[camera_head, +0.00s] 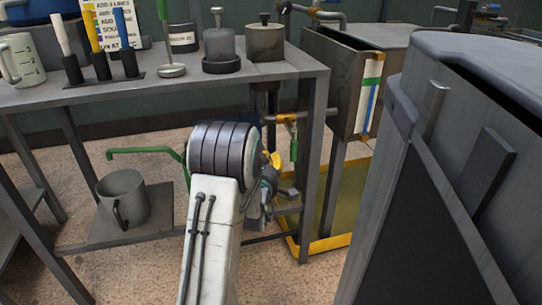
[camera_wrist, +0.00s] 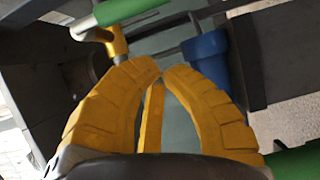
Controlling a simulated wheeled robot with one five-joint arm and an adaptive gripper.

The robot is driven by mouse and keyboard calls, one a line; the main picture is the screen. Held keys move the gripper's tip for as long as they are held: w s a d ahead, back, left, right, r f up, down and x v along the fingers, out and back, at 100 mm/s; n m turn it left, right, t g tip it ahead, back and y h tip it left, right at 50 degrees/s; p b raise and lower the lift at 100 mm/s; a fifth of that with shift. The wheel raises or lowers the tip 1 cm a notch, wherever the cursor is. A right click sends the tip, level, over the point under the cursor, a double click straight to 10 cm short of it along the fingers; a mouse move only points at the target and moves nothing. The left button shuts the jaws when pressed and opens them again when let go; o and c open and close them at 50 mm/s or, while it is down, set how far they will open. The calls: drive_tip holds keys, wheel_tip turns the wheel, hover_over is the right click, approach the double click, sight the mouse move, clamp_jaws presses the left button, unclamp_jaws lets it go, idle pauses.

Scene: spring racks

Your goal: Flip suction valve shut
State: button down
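A valve with an orange-yellow body (camera_head: 288,117) and a green handle (camera_head: 294,147) that hangs down sits on the pipe right of the bench. A second green lever (camera_head: 140,151) reaches out left from behind my arm. In the wrist view a green handle (camera_wrist: 128,10) lies across the top, above a yellow valve body (camera_wrist: 115,42). I cannot tell which of these is the suction valve. My gripper (camera_wrist: 161,74) has its yellow fingertips together with nothing visible between them, below and apart from that handle in the picture. In the head view my gripper is mostly hidden behind my arm.
A blue fitting (camera_wrist: 207,58) is close to the right finger. A grey bench (camera_head: 130,80) holds several tools and pots. A grey mug (camera_head: 123,198) stands on its lower shelf. A yellow-rimmed basin (camera_head: 328,244) and a large grey tank (camera_head: 440,150) are at right.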

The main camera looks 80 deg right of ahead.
drive_tip(key=a, duration=0.8)
drive_tip(key=shift+w+p, duration=0.2)
drive_tip(key=shift+p, duration=0.25)
drive_tip(key=shift+a, duration=0.1)
